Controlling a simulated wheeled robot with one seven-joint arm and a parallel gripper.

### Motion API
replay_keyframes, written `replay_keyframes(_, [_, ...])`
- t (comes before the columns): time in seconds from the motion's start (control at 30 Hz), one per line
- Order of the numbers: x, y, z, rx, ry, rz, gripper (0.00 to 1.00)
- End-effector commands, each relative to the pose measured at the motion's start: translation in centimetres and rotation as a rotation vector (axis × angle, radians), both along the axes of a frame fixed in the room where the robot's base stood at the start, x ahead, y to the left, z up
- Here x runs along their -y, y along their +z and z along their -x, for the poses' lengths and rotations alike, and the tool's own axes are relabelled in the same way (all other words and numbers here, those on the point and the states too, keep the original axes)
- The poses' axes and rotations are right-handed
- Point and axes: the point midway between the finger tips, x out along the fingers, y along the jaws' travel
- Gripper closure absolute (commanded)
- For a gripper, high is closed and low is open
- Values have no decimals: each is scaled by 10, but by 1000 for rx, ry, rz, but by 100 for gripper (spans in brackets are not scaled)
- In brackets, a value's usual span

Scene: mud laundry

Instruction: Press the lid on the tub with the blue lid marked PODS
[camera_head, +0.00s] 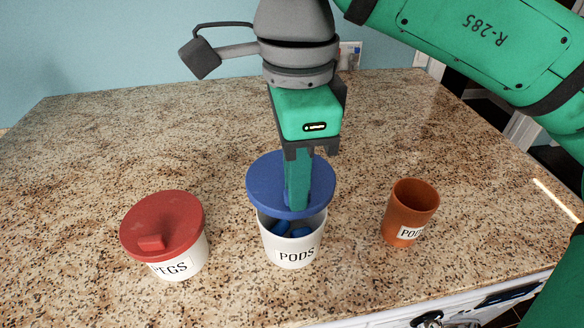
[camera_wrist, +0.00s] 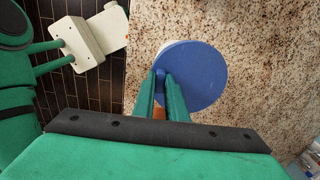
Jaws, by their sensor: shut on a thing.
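The white tub marked PODS (camera_head: 292,245) stands upright on the counter, with blue pods (camera_head: 283,229) visible inside its open front. The round blue lid (camera_head: 265,187) is above the tub, apart from its front rim; whether its back edge touches the rim is hidden.
A white tub marked PEGS (camera_head: 178,264) with a red lid (camera_head: 160,222) stands to the left. An orange-brown cup (camera_head: 411,210), its label partly reading POD, stands to the right. The speckled counter (camera_head: 120,130) is clear behind them; its front edge is near.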

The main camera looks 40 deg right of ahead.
Motion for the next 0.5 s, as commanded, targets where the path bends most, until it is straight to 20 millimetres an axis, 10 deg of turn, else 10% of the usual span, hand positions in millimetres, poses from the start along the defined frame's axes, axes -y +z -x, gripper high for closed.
replay_keyframes(0.5, [0,-41,0,0,0,-1,100])
